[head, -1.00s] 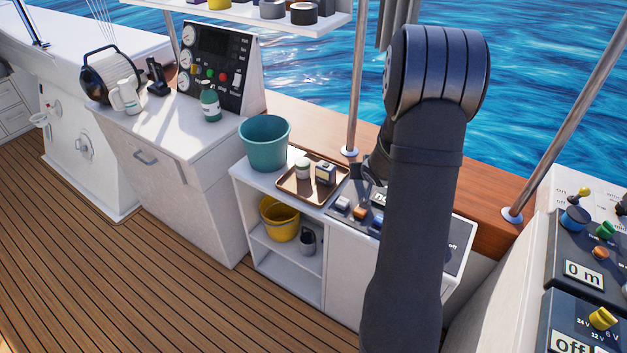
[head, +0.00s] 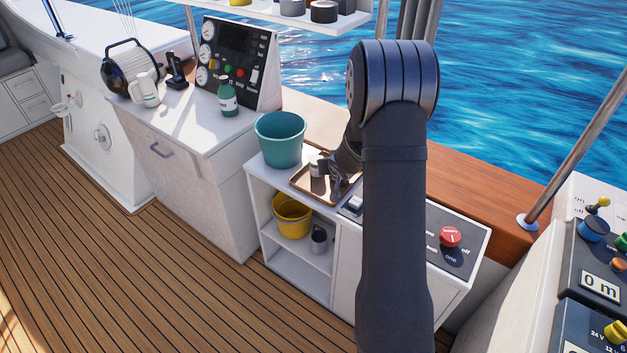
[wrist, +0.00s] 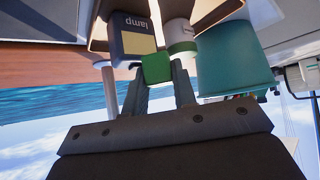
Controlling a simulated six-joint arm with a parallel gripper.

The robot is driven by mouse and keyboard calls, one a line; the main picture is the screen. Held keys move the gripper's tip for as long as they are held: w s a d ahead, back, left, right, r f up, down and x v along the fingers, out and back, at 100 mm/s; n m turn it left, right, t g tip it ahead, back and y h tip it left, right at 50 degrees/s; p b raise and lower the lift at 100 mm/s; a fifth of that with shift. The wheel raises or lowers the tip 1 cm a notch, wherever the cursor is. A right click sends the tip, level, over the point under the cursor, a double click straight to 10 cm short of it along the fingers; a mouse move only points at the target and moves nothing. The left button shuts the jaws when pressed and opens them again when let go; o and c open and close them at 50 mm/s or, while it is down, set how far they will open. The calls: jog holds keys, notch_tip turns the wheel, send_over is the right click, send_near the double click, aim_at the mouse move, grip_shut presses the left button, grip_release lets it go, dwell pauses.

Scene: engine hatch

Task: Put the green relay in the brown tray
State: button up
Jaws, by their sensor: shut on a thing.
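The green relay (wrist: 156,68) is a small green block between my fingertips in the wrist view. My gripper (wrist: 157,80) is shut on it. In the head view my gripper (head: 336,180) is at the brown tray (head: 301,184), over its right part. The relay cannot be made out in the head view. The tray's rim also shows in the wrist view (wrist: 98,32). Whether the relay touches the tray is not clear.
The tray holds a dark box marked "lamp" (wrist: 134,36) and a white jar (wrist: 180,36), both close to the relay. A teal bucket (head: 280,139) stands left of the tray. A panel with a red knob (head: 450,237) lies to the right.

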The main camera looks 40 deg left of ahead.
jog(key=shift+s+a+f, duration=0.25)
jog(key=shift+a+f, duration=0.4)
jog(key=shift+a, duration=0.45)
jog(key=shift+s+a+f, duration=0.25)
jog(key=shift+a+f, duration=0.45)
jog(key=shift+a, duration=0.35)
jog(key=shift+s+a+f, duration=0.25)
jog(key=shift+a+f, duration=0.4)
jog(key=shift+a, duration=0.45)
jog(key=shift+f, duration=2)
jog(key=shift+f, duration=0.15)
jog(key=o, duration=1)
jog(key=v, duration=1.2)
